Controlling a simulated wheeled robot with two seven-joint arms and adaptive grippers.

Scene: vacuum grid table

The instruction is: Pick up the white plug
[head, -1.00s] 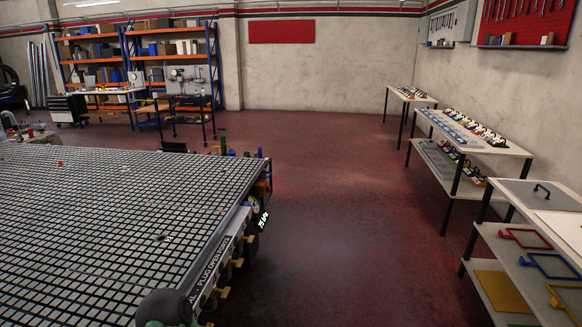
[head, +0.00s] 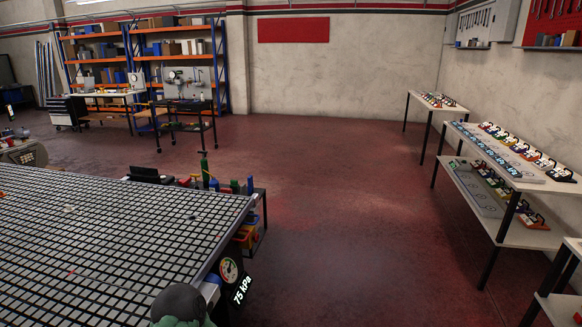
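The grid table (head: 110,240) fills the lower left of the head view, its top covered in pale square cells with dark gaps. A small pale thing (head: 70,209) lies on the grid; it is too small to tell whether it is the white plug. No white plug can be made out for certain. A dark rounded part, likely mine, shows at the bottom edge beside the table's corner. Neither of my grippers can be seen.
A round gauge (head: 230,270) and a "75 kPa" sign (head: 243,289) are at the table's near right corner. A small stand with bottles and bins (head: 247,232) adjoins its far right end. White shelf tables (head: 520,180) line the right wall. Red floor (head: 340,220) between is clear.

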